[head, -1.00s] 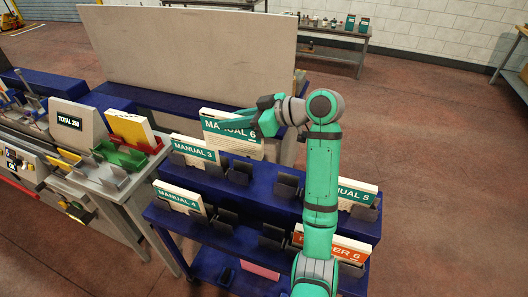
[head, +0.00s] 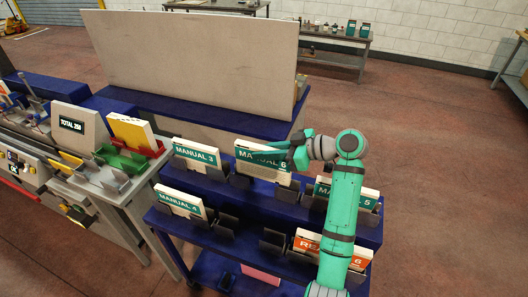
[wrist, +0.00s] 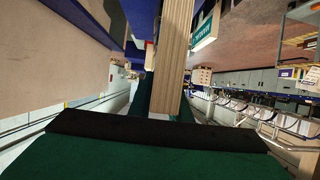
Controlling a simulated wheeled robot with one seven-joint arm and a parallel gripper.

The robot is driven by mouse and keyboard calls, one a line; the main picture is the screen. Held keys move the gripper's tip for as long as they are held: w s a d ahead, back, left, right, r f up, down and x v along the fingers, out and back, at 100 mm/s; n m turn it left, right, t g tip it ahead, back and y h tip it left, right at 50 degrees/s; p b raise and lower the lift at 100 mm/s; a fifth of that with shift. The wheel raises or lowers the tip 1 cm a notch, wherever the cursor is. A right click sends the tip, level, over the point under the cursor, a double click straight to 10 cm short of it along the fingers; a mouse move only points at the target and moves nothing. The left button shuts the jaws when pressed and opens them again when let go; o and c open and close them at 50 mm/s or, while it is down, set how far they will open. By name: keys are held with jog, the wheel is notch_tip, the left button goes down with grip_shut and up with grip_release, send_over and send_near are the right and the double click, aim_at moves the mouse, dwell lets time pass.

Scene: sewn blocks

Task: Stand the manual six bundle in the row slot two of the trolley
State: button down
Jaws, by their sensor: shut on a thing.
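The manual six bundle (head: 262,169), white with a teal "MANUAL 6" band, is held upright over the trolley's upper tier (head: 227,196). It is between the manual 3 bundle (head: 197,158) and the manual 5 bundle (head: 345,197). My gripper (head: 287,156) is shut on its upper right part. In the wrist view, the bundle's page edge (wrist: 176,50) rises from between the jaws. Dark slot holders (head: 241,177) show beside and below the bundle. I cannot tell whether its bottom is in a slot; the holder directly beneath is partly hidden.
The lower tier holds the manual 4 bundle (head: 182,203), an orange-banded bundle (head: 330,247) partly behind my arm, and empty dark holders (head: 272,240). A large pale board (head: 195,65) stands behind the trolley.

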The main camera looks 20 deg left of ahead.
jog(key=shift+f, duration=0.6)
jog(key=c, duration=1.6)
grip_release()
jog(key=shift+c, duration=0.2)
jog(key=r+v, duration=0.1)
jog(key=v, duration=1.1)
jog(key=shift+s, duration=0.1)
